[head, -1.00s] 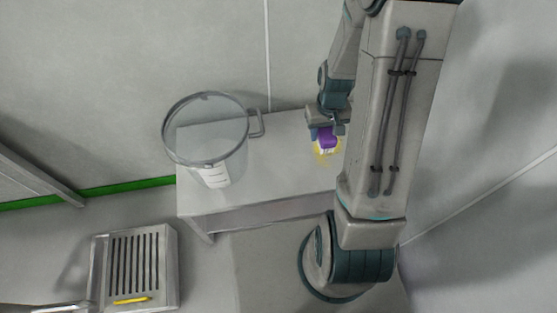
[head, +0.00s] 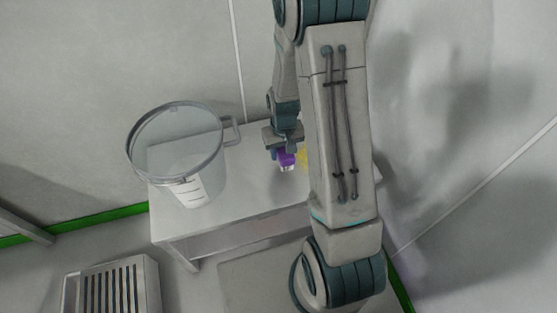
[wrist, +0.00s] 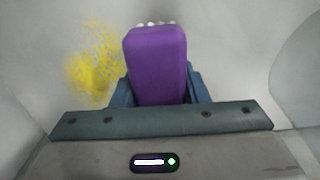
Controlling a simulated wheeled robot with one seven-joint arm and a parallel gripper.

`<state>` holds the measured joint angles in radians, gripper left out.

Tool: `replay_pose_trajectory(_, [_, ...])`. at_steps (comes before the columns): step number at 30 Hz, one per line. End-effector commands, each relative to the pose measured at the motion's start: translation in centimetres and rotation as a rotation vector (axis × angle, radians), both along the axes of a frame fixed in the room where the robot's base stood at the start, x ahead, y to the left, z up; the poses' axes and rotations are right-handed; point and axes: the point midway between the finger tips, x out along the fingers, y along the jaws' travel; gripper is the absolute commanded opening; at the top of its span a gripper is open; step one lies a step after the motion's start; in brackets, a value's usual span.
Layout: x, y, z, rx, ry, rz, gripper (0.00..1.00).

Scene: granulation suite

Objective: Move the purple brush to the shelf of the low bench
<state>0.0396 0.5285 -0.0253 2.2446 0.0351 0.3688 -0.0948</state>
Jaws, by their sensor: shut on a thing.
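The purple brush (head: 287,158) is in my gripper (head: 286,153), above the top of the low bench (head: 240,186). In the wrist view the purple block of the brush (wrist: 157,65) stands between the two blue fingers, with pale bristle tips at its far end. My gripper (wrist: 160,88) is shut on it. The bench has a flat light top; the shelf under it is mostly hidden by the top's front edge and my arm. I cannot tell whether the brush touches the bench top.
A clear round vessel (head: 190,184) with a handle stands on the bench's left part. Yellow specks (wrist: 92,62) lie on the surface beside the brush. A slotted metal grate (head: 112,288) is on the floor at lower left. A wall rises behind the bench.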

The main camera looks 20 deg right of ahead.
Motion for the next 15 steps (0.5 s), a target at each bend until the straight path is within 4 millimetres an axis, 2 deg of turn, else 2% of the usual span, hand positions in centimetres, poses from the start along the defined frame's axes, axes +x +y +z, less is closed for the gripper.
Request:
replay_pose_trajectory(3, [0.8, 0.6, -0.7, 0.0, 0.0, 0.0, 0.17])
replay_pose_trajectory(7, [0.9, 0.7, -1.5, 0.0, 0.002, -0.001, 0.17])
replay_pose_trajectory(12, [0.9, 0.7, -4.1, 0.0, 0.004, -0.002, 0.17])
replay_pose_trajectory(15, [0.9, 0.7, -4.8, 0.0, 0.001, -0.002, 0.17])
